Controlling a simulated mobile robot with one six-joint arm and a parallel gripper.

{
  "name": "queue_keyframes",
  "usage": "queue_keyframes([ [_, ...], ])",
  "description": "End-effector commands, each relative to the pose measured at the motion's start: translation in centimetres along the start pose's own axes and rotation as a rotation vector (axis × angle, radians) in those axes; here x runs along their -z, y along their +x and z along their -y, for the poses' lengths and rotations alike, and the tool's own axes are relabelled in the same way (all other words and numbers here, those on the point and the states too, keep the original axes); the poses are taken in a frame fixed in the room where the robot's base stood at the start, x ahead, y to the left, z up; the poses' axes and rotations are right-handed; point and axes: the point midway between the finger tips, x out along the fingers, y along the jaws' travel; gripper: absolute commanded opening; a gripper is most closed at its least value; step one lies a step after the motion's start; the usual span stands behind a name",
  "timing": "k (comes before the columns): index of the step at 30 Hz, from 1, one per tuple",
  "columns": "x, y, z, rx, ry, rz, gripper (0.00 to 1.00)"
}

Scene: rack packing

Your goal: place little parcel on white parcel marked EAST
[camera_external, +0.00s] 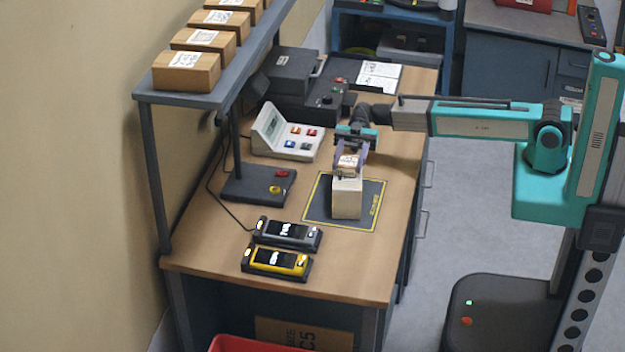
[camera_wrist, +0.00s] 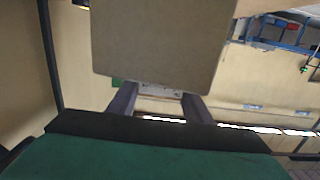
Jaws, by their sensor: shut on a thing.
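The little parcel (camera_external: 347,162) is brown with a white label on top. My gripper (camera_external: 350,158) is shut on it, with one finger on each side. The white parcel (camera_external: 346,200) stands upright on the dark mat directly below. The little parcel is right at its top; I cannot tell if they touch. No EAST mark is readable on the white parcel's visible faces. In the wrist view my two fingers (camera_wrist: 160,103) reach to the lower edge of a large pale box face, and I cannot tell which parcel that is.
The dark mat (camera_external: 318,205) has a yellow border. Two handheld scanners (camera_external: 284,248) lie at the near edge. A white keypad device (camera_external: 290,137) and a dark base with buttons (camera_external: 258,184) stand left. Brown boxes (camera_external: 187,70) sit on the raised shelf (camera_external: 220,93).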

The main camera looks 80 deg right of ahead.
Motion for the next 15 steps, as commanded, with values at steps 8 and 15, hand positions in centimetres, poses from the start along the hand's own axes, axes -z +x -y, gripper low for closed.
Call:
queue_keyframes([
  [8,-0.25,0.01,0.0,0.0,0.0,0.0,0.64],
  [15,-0.24,0.01,0.0,0.0,0.0,0.0,0.64],
])
